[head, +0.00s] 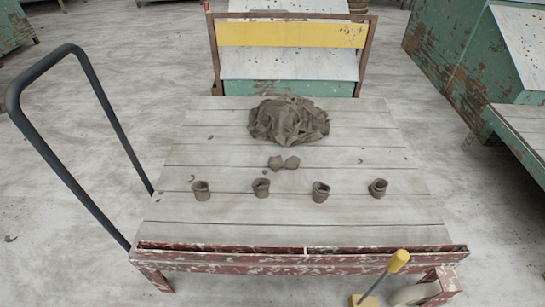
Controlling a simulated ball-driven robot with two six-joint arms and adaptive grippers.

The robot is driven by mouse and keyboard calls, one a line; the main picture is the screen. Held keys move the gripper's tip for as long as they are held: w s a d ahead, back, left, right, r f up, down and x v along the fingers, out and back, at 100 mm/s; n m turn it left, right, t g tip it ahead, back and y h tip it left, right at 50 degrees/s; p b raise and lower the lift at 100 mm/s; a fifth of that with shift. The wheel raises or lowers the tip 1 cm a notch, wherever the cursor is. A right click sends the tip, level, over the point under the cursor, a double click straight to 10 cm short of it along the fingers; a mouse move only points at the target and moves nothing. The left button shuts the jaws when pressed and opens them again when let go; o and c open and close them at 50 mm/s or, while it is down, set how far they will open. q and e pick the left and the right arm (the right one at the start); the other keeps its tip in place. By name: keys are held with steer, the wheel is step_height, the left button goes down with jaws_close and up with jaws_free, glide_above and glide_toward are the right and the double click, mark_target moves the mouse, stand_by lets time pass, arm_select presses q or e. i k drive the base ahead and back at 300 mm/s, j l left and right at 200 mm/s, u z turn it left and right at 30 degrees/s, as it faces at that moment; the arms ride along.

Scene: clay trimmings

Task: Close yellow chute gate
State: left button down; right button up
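A yellow panel (291,34) with dark specks spans the upper part of a rusty brown frame (214,57) beyond the far edge of the table. It looks like the chute gate. Below it is an open gap where a pale sloped surface (290,66) shows. A lever with a yellow handle (398,261) and a dark rod leans up to the right from a yellow base (364,300) at the bottom edge, by the table's near right corner. I cannot tell whether it is linked to the panel. Neither of my grippers is in view.
The plank table (220,220) holds a crumpled brown cloth-like heap (289,121), two small lumps (284,163) and a row of several small clay cups (321,191). A dark push handle (85,190) rises at left. Green benches (452,60) stand at right. Floor at left is mostly clear.

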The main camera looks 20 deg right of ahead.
mark_target(250, 33)
steer(key=i+j+u, duration=0.1)
steer(key=j+u, duration=0.15)
steer(key=j, duration=0.2)
steer(key=i+j+u, duration=0.2)
steer(key=j, duration=0.2)
steer(key=i+j+u, duration=0.25)
steer(key=j, duration=0.15)
steer(key=i+j+u, duration=0.1)
steer(key=j+u, duration=0.15)
steer(key=j, duration=0.15)
steer(key=i+j+u, duration=0.2)
steer(key=i, duration=0.25)
steer(key=i+j+u, duration=0.2)
steer(key=i+j, duration=0.15)
steer(key=i+z, duration=0.5)
steer(key=i+j+z, duration=0.2)
steer(key=i+z, duration=0.25)
steer(key=i+l+z, duration=0.25)
steer(key=i+z, duration=0.15)
steer(key=i, duration=0.15)
steer(key=i+z, duration=0.45)
steer(key=i, duration=0.15)
steer(key=i+j+z, duration=0.15)
steer(key=i+z, duration=0.25)
steer(key=i, duration=0.2)
steer(key=i+z, duration=0.45)
steer(key=i+j+z, duration=0.4)
steer(key=i, duration=0.25)
steer(key=i+l, duration=0.05)
steer(key=l, duration=0.05)
